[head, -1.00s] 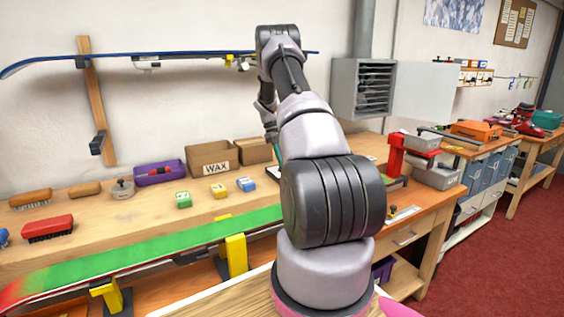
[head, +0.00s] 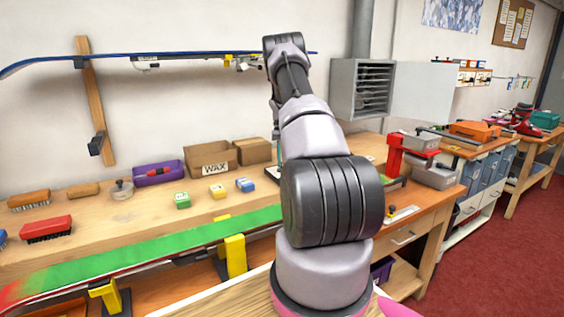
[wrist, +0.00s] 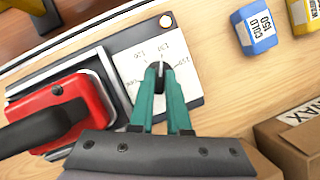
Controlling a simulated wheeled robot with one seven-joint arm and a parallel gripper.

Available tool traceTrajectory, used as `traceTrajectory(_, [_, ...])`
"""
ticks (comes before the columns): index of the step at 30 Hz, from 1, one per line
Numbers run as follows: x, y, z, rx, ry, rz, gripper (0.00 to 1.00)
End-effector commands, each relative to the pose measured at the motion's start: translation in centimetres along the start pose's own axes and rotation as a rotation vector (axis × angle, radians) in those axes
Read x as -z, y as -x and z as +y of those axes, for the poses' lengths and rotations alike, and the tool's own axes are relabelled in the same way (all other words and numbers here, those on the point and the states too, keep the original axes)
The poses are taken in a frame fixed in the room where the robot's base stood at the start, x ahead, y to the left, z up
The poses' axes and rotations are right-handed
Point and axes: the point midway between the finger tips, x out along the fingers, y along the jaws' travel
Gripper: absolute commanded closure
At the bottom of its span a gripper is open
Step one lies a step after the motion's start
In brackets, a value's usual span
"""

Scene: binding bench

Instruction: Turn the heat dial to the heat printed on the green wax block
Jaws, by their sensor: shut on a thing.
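The green wax block (head: 183,200) stands on the bench left of the yellow and blue blocks; its print is too small to read. In the wrist view, my gripper (wrist: 159,72) has its teal fingers closed around a small dark dial knob (wrist: 158,67). The knob sits on a white scale plate (wrist: 130,58) with printed numbers, seen upside down, which look like 120 and 130 near the fingertips. Other numbers are partly hidden or unclear.
A red iron (wrist: 88,97) with a black handle lies beside the scale plate. A cardboard wax box (wrist: 295,135) is near the gripper's right side.

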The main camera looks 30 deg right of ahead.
Motion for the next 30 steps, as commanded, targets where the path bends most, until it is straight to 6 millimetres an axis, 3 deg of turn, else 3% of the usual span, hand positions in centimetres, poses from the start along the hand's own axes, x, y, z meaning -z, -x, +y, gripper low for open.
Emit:
traceTrajectory(19, [0.04, 0.08, -0.03, 0.021, -0.047, 0.003, 1.0])
traceTrajectory(21, [0.04, 0.08, -0.02, 0.021, -0.047, 0.003, 0.66])
traceTrajectory(22, [0.03, 0.08, -0.02, 0.021, -0.047, 0.003, 0.55])
traceTrajectory(30, [0.01, 0.03, 0.02, 0.02, -0.048, 0.001, 0.55])
